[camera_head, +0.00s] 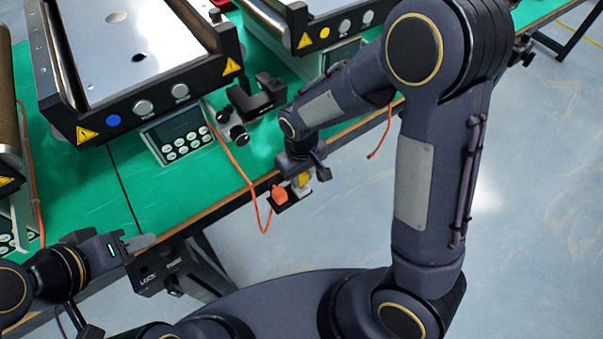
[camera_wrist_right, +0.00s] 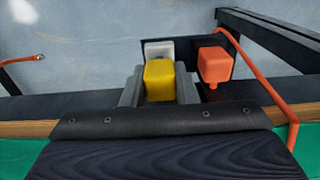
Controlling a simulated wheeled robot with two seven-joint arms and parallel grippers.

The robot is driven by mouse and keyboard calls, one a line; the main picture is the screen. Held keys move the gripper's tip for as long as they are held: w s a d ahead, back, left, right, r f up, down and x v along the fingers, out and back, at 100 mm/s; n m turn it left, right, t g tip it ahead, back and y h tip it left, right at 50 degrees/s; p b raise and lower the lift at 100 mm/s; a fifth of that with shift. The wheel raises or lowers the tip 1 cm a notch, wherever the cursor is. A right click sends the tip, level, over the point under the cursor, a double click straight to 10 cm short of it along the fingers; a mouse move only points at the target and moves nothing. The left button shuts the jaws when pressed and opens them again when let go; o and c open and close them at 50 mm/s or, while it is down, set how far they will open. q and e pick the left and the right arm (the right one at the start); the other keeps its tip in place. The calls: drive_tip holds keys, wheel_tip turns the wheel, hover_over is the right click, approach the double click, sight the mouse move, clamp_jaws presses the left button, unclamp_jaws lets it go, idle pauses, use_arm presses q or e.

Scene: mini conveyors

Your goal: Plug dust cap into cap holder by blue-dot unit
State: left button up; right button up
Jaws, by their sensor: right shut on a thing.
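The yellow dust cap (camera_wrist_right: 158,82) is between the two grey fingers of my right gripper (camera_wrist_right: 159,92) in the right wrist view. My right gripper (camera_head: 302,180) is shut on it, beyond the table's front edge in the head view, where the cap (camera_head: 302,180) is partly hidden. A black holder (camera_wrist_right: 198,42) lies beyond the cap, with a white block (camera_wrist_right: 159,48) right behind it; I cannot tell whether cap and block touch. An orange plug (camera_wrist_right: 215,65) is at the holder's right. The blue-dot unit (camera_head: 140,108) stands at upper left. My left gripper (camera_head: 140,243) is near the front edge; its opening is unclear.
Black brackets (camera_head: 258,97) stand right of the unit. A yellow-dot unit (camera_head: 325,20) is behind.

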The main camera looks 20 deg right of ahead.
drive_tip(key=shift+f+b, duration=0.85)
drive_tip(key=shift+f, duration=0.3)
drive_tip(key=o, duration=1.1)
drive_tip(key=shift+c, duration=0.2)
drive_tip(key=shift+r+p, duration=0.55)
drive_tip(key=shift+r, duration=3.35)
drive_tip(key=shift+r, duration=0.1)
drive_tip(key=s+d+r+m+t+y+p, duration=0.2)
drive_tip(key=s+d+r+p, duration=0.1)
drive_tip(key=s+r, duration=0.5)
drive_tip(key=s+d+r+m+t+y+p, duration=0.1)
drive_tip(key=s+d+r+m+t+p, duration=0.2)
drive_tip(key=s+d+r, duration=0.3)
wheel_tip(320, 180, up, 3)
drive_tip(key=shift+s+m+t+y, duration=0.3)
drive_tip(key=shift+s+y, duration=0.1)
drive_tip(key=shift+s, duration=0.6)
